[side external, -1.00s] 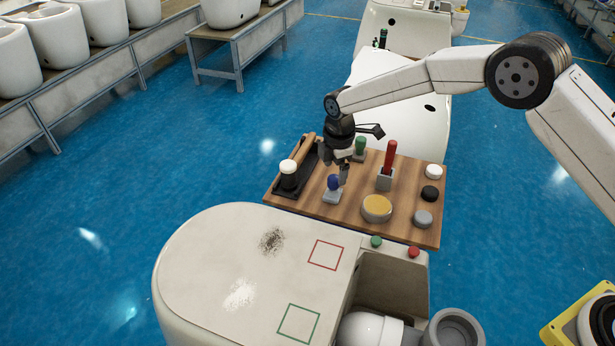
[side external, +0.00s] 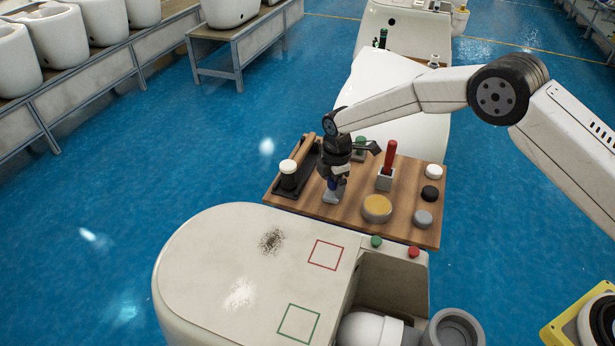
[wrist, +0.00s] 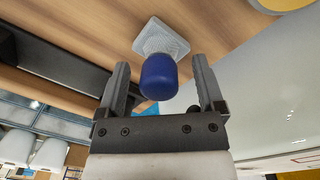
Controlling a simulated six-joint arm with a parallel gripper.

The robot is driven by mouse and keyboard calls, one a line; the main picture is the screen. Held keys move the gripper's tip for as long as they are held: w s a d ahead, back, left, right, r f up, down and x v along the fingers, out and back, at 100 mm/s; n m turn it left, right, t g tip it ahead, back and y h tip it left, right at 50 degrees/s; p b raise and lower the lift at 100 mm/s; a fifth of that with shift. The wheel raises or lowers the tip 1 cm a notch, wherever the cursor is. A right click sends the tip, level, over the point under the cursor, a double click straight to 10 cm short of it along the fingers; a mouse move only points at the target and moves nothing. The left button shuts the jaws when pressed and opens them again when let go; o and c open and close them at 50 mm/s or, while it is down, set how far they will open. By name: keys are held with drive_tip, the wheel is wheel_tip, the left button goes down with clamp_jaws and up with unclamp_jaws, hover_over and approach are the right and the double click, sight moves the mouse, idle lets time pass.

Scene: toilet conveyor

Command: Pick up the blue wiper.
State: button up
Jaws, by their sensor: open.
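The blue wiper has a rounded blue knob (wrist: 159,76) and a square grey base (wrist: 161,36). Its grey base rests upright on the wooden board in the side view (side external: 333,197), with the knob mostly hidden behind my gripper. My gripper (side external: 334,183) is directly over it, pointing down. In the wrist view, my gripper (wrist: 159,80) is open, one finger on each side of the blue knob. Gaps show between the knob and both fingers, so it is not gripped.
The wooden board (side external: 300,206) also holds a black tray (side external: 283,187) at left, a red-handled tool (side external: 389,158), a green-topped tool, a yellow round pad (side external: 377,206) and small round pieces at right. A white toilet body (side external: 205,255) stands in front.

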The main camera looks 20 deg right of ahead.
clamp_jaws()
drive_tip(key=shift+r, duration=0.15)
drive_tip(key=shift+r, duration=0.75)
drive_tip(key=s+d+r, duration=0.3)
drive_tip(key=s+r, duration=0.8)
drive_tip(key=s, duration=0.2)
drive_tip(key=shift+s, duration=0.3)
drive_tip(key=shift+r, duration=0.1)
